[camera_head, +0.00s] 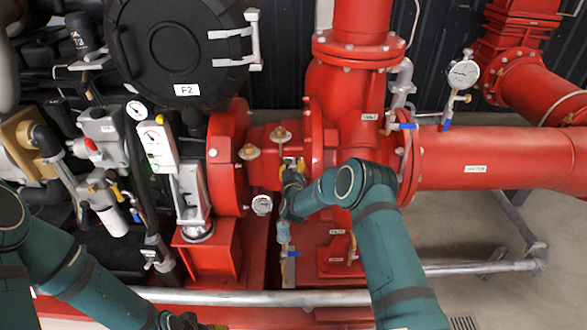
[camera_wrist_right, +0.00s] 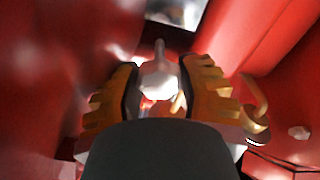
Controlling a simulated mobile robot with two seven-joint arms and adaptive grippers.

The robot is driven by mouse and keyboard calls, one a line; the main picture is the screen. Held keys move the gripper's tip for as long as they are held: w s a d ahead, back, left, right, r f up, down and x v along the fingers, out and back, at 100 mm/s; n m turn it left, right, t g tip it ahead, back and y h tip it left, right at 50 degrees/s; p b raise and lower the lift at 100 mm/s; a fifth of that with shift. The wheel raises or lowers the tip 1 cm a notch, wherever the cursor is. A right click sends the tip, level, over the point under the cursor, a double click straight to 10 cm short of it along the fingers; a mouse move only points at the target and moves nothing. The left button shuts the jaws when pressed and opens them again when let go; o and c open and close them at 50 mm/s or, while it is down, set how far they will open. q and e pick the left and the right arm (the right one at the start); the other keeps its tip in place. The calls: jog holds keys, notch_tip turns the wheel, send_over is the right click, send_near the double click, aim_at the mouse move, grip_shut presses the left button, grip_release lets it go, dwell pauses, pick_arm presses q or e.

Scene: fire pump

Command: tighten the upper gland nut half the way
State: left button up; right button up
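My right arm reaches in from the lower right of the head view, and its gripper (camera_head: 291,170) is at the front of the red pump casing, just below a brass fitting (camera_head: 281,133). In the right wrist view, its two yellow fingers with black pads (camera_wrist_right: 160,80) stand apart, on either side of a pale metal nut-like piece (camera_wrist_right: 158,82) with a thin stud. Whether the pads touch it I cannot tell. This piece may be the upper gland nut; the arm hides it in the head view. My left gripper (camera_head: 178,321) is at the bottom edge, partly cut off.
Red casing walls stand close on both sides of my right gripper. A brass hook-shaped part (camera_wrist_right: 254,105) is beside the right finger. A grey rail (camera_head: 330,297) crosses below. A large red pipe (camera_head: 500,157) runs right.

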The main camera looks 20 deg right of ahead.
jog(key=shift+c, duration=1.1)
jog(key=shift+r+m, duration=0.1)
jog(key=shift+m, duration=0.5)
jog(key=shift+d+m, duration=0.1)
jog(key=shift+m, duration=2.5)
jog(key=shift+r, duration=0.1)
jog(key=o, duration=0.9)
jog(key=shift+s, duration=0.1)
